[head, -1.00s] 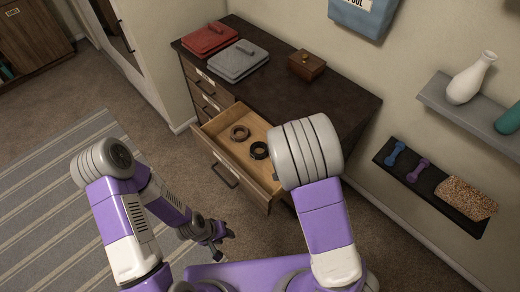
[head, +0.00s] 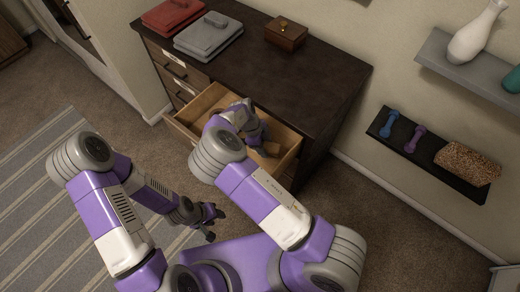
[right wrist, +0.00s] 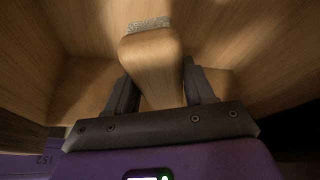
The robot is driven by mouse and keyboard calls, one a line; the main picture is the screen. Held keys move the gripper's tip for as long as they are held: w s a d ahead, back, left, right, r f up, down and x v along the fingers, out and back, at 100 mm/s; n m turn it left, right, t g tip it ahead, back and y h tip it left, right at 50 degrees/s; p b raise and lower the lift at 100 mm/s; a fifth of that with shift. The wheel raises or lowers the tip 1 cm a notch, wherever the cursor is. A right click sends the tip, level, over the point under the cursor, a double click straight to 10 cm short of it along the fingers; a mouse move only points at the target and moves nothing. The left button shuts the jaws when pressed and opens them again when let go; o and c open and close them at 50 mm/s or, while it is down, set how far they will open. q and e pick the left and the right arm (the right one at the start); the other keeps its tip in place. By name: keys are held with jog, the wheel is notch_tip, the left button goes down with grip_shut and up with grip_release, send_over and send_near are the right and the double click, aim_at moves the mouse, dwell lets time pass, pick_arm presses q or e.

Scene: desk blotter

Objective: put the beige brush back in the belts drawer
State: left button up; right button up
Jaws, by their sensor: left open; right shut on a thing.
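The beige brush (right wrist: 155,65) is a pale wooden block with a grey bristle strip at its far end. My right gripper (right wrist: 158,88) is shut on it, one dark finger on each side. The right arm reaches into the open wooden drawer (head: 208,101), whose pale walls surround the brush in the right wrist view (right wrist: 85,25). I cannot tell whether the brush touches the drawer floor. My left gripper (head: 212,222) is open and empty, low in front of the dresser.
The dark dresser top (head: 290,70) holds a red folded item (head: 175,16), a grey one (head: 208,38) and a small wooden box (head: 286,33). A wall shelf (head: 405,140) at right holds dumbbells and a speckled block.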

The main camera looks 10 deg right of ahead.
notch_tip(320, 180, down, 7)
jog(key=shift+r+b, duration=0.2)
jog(key=shift+b, duration=0.6)
jog(key=shift+r, duration=0.1)
jog(key=shift+f, duration=0.2)
jog(key=o, duration=1.1)
jog(key=shift+r, duration=0.15)
jog(key=shift+a+r, duration=0.1)
jog(key=shift+r, duration=0.2)
jog(key=p+v, duration=0.3)
jog(key=v, duration=0.8)
jog(key=shift+w+a+r, duration=0.1)
jog(key=shift+r, duration=0.15)
